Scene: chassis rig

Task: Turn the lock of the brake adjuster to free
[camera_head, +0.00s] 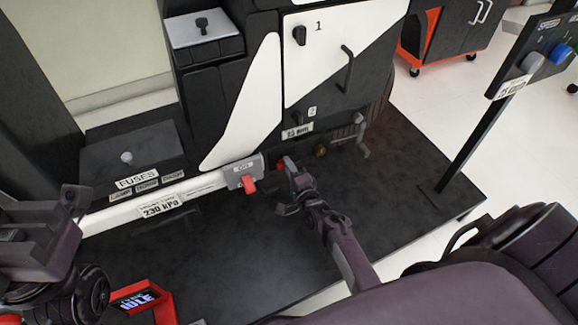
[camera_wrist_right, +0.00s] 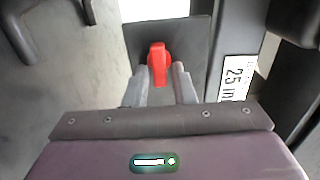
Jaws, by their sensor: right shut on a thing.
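A red lock knob (camera_wrist_right: 159,62) stands on a dark plate in the right wrist view. In the head view it shows as a small red spot (camera_head: 281,164) below the 25 mm label (camera_head: 297,130). My right gripper (camera_head: 289,172) reaches it from the front. In the right wrist view the two grey fingers (camera_wrist_right: 160,82) are shut on the knob, one on each side. The fingers hide its lower part, and I cannot read any lock marking there. My left gripper (camera_head: 45,225) is at the left edge of the head view, away from the knob, with its fingertips unclear.
A brass-coloured knob (camera_head: 320,150) and a grey lever (camera_head: 360,135) are to the right. A post with a button panel (camera_head: 530,65) stands at the right. The dark platform (camera_head: 240,260) in front is mostly clear.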

